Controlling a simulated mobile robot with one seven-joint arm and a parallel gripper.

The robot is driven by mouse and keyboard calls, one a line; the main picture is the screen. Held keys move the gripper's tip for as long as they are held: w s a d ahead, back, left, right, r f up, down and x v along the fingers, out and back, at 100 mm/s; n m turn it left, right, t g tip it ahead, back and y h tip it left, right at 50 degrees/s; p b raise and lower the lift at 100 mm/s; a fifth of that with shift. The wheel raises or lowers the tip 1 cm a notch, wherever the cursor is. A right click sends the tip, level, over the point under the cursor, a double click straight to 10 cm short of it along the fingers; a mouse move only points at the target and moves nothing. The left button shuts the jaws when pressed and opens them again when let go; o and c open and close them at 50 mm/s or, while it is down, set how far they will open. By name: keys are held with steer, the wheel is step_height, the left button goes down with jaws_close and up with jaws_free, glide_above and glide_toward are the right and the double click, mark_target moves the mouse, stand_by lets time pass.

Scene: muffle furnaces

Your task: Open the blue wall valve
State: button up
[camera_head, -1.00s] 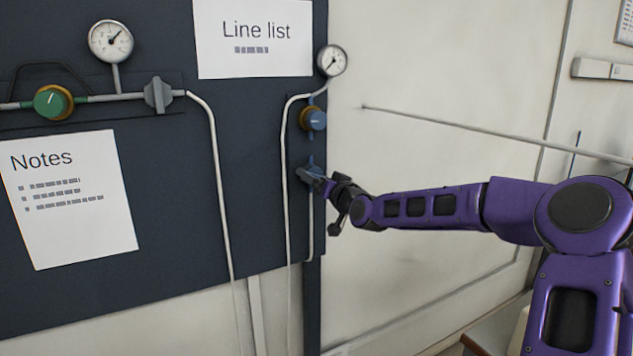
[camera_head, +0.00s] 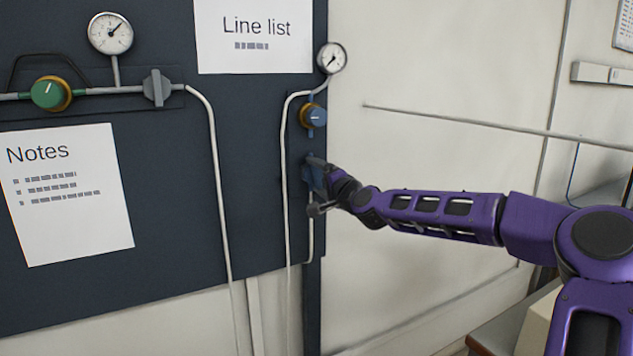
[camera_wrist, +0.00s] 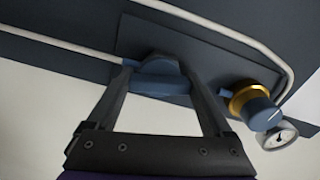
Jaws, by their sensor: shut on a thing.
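The blue wall valve (camera_head: 314,176) sits low on the right edge of the dark panel, below a blue and brass knob (camera_head: 313,116). In the wrist view the valve handle (camera_wrist: 158,78) lies between my two fingers. My gripper (camera_head: 322,178) is shut on the handle; in the wrist view my gripper (camera_wrist: 158,82) has a finger at each end of it. In the head view my gripper and wrist hide part of the valve.
A gauge (camera_head: 332,58) is above the knob, and a white pipe (camera_head: 285,180) runs down beside the valve. Further left are a grey valve (camera_head: 157,88), a green knob (camera_head: 50,93) and a second gauge (camera_head: 110,33). Bare wall (camera_head: 420,70) lies to the right.

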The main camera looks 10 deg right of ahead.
steer(key=shift+m+b, duration=0.4)
steer(key=shift+m, duration=0.8)
steer(key=o, duration=1.1)
steer(key=shift+o, duration=0.2)
steer(key=shift+s+d, duration=0.1)
steer(key=shift+s, duration=0.05)
steer(key=v, duration=1.7)
